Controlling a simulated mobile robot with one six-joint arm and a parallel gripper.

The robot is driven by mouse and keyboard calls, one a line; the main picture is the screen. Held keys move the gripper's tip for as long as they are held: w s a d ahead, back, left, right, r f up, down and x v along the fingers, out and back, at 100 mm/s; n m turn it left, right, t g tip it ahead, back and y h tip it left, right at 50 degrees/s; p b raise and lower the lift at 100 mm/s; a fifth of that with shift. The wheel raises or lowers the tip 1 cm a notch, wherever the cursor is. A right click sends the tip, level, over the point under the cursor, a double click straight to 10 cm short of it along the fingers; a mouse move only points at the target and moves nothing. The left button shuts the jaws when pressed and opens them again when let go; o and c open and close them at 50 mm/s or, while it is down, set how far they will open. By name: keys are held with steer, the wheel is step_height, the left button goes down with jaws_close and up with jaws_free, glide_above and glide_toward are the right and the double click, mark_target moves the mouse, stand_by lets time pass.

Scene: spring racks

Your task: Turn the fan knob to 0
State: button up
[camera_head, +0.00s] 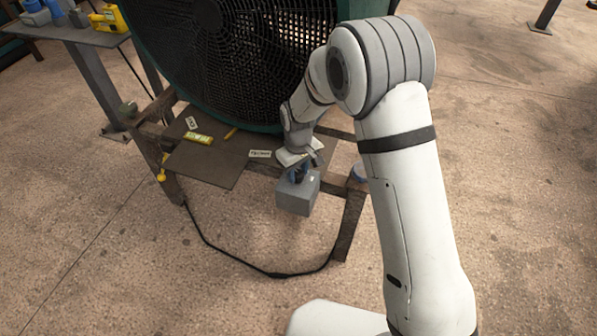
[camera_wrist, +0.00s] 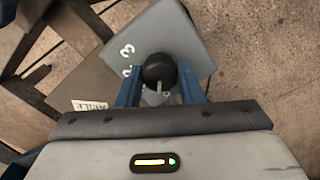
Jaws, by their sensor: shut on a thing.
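The fan knob (camera_wrist: 159,70) is a round black dial with a pale pointer mark, on top of a grey control box (camera_wrist: 150,28). In the wrist view the pointer faces down toward my gripper, and white digits, one of them a 3, show left of the knob. The 0 cannot be made out. My gripper (camera_wrist: 160,90) has its two blue fingers on either side of the knob, shut on it. In the head view the grey box (camera_head: 298,198) hangs at the front of the stand, with my gripper (camera_head: 298,174) at its top. The knob is mostly hidden there.
A large dark fan (camera_head: 225,60) stands behind the box on a wooden stand (camera_head: 350,220). A brown board (camera_head: 205,160) with labels lies left of my gripper. A black cable (camera_head: 235,257) loops below. A side table (camera_head: 70,35) with tools stands at far left. The floor in front is clear.

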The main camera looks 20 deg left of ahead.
mark_target(298, 173)
steer(key=shift+n, duration=0.8)
steer(key=o, duration=1)
step_height(298, 173, up, 7)
steer(key=shift+r, duration=0.4)
